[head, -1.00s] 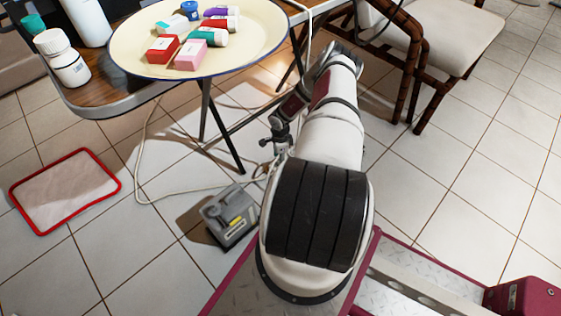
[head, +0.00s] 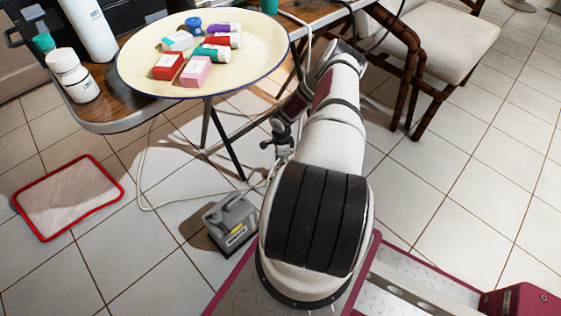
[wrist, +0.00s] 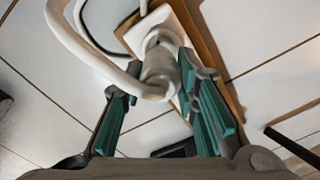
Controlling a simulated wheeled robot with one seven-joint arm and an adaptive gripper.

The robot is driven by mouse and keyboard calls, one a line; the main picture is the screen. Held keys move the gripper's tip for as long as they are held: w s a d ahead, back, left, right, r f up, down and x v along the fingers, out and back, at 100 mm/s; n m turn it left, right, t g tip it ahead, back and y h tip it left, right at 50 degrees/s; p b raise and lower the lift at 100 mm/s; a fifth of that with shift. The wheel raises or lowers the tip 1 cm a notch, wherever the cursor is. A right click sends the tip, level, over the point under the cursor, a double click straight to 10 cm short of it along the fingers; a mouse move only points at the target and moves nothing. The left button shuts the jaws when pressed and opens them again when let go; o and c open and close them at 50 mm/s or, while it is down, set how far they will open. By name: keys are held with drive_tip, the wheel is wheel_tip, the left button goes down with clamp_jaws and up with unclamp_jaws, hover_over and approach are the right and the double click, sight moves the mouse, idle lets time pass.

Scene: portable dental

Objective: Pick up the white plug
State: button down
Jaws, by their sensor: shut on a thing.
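In the wrist view the white plug (wrist: 160,66) sits between the teal-padded fingers of my gripper (wrist: 155,88), which is shut on it. A thick white cord (wrist: 68,38) loops from the plug to the upper left. A white rectangular piece (wrist: 158,28) lies just behind the plug; I cannot tell whether the plug touches it. In the head view my arm reaches down and away beside the table, and the plug cannot be made out there.
A wooden table (head: 118,117) holds a cream tray (head: 245,80) with several small boxes and bottles. A grey box (head: 233,222) and a pale cable (head: 155,207) lie on the floor. A red-rimmed mat (head: 70,197) is at left, a chair (head: 440,45) at upper right. Tiles at right are clear.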

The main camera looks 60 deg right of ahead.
drive_tip(key=s+a+p, duration=0.2)
drive_tip(key=s+p, duration=0.1)
drive_tip(key=s, duration=0.4)
drive_tip(key=s+a+r+p, duration=0.1)
drive_tip(key=s+a+p, duration=0.1)
drive_tip(key=s, duration=0.6)
drive_tip(key=shift+p, duration=0.75)
drive_tip(key=shift+r, duration=0.1)
